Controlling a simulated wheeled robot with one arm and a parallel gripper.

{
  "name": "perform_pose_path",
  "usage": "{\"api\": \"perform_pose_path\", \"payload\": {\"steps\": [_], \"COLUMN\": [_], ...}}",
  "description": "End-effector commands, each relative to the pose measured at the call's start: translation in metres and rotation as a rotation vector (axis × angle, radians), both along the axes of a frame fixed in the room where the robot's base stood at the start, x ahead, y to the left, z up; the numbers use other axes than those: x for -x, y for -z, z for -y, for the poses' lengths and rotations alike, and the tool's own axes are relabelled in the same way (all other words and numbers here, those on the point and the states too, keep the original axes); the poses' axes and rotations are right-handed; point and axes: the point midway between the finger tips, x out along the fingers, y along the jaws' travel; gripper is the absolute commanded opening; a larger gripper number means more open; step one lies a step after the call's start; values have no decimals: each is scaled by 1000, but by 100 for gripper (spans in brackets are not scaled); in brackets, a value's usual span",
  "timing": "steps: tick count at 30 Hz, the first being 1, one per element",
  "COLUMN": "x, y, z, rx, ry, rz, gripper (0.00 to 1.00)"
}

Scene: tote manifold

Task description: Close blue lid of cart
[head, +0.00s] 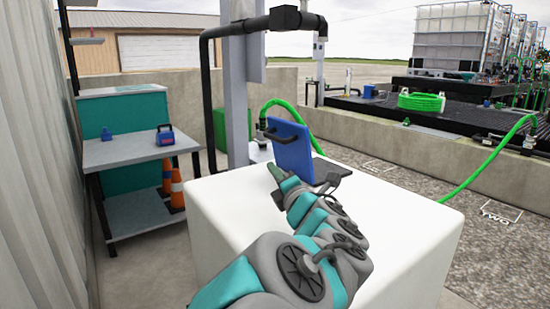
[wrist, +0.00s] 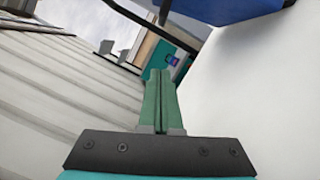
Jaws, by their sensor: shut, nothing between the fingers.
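The blue lid (head: 290,150) stands raised, tilted up from the top of the white cart (head: 405,215). A dark handle shows at the lid's upper left. A dark part lies at the lid's lower right on the cart top. My gripper (head: 275,172) is just left of the lid, low over the cart top; its green fingers are together with nothing between them. In the wrist view my gripper (wrist: 160,75) shows shut, with the underside of the blue lid (wrist: 215,8) at the upper right and the white cart surface at the right. I cannot tell whether the fingers touch the lid.
A grey table (head: 140,150) with a small blue case (head: 165,135) stands at the left. A grey post (head: 235,110) with black pipe rises behind the cart. A corrugated wall (head: 35,170) is at far left. A green hose (head: 480,165) hangs at right.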

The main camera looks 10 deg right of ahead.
Motion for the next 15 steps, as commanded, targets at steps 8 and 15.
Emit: {"api": "perform_pose_path", "payload": {"steps": [8, 15], "x": [-22, -56], "y": [-8, -7], "z": [-5, -9], "rx": [-1, -5], "ry": [-2, 0], "rz": [-3, -1], "gripper": [0, 0]}}
